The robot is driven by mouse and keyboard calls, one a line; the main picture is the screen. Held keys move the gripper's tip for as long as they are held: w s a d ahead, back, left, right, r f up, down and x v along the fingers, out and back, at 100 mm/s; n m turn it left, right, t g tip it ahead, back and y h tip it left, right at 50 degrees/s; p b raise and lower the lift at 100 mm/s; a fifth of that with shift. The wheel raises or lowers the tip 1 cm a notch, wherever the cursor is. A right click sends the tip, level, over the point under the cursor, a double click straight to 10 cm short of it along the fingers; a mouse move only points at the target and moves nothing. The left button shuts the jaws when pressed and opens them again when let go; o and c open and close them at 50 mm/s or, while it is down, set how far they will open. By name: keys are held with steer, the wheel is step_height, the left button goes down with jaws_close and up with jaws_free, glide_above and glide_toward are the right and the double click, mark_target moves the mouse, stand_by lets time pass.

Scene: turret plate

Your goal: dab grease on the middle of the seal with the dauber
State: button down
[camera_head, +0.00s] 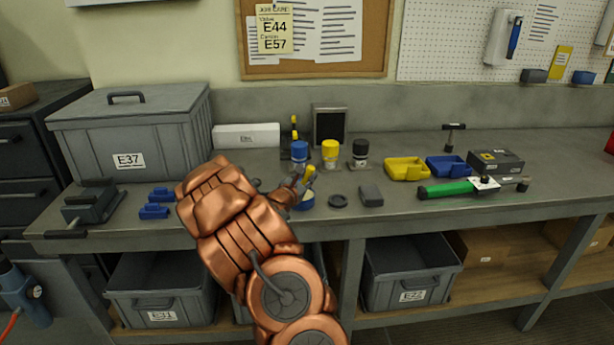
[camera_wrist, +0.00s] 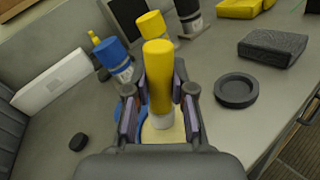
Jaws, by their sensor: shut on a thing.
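My gripper (camera_wrist: 160,112) is shut on the yellow-handled dauber (camera_wrist: 158,75); the dauber also shows in the head view (camera_head: 309,172). The dauber is roughly upright, its pale lower end over or in a blue tin (camera_head: 307,202) of cream-coloured grease (camera_wrist: 158,134). I cannot tell whether its tip touches the grease. A green cylinder (camera_head: 446,188) with a white plate (camera_head: 484,183) lies at the right of the bench. I cannot make out the seal for certain.
A dark round dish or lid (camera_wrist: 235,91) and a dark grey block (camera_wrist: 272,46) are right of the tin. Blue, yellow and black-capped bottles (camera_head: 330,153) stand behind. Yellow (camera_head: 407,168) and blue trays are farther right.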

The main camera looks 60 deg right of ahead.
steer(key=shift+f, duration=0.1)
steer(key=shift+s+a, duration=0.1)
steer(key=shift+a, duration=0.1)
steer(key=shift+d+f+b, duration=0.15)
steer(key=shift+f+b, duration=0.1)
steer(key=shift+b, duration=0.1)
steer(key=shift+f+b, duration=0.25)
steer(key=shift+b, duration=0.4)
stand_by(2.7)
steer(key=shift+d+r, duration=0.1)
steer(key=shift+r, duration=1.3)
steer(key=shift+a+r+p, duration=0.25)
steer(key=shift+r+p, duration=0.15)
steer(key=shift+r, duration=0.65)
steer(key=shift+r+p, duration=0.3)
steer(key=shift+r, duration=0.8)
steer(key=shift+d, duration=0.1)
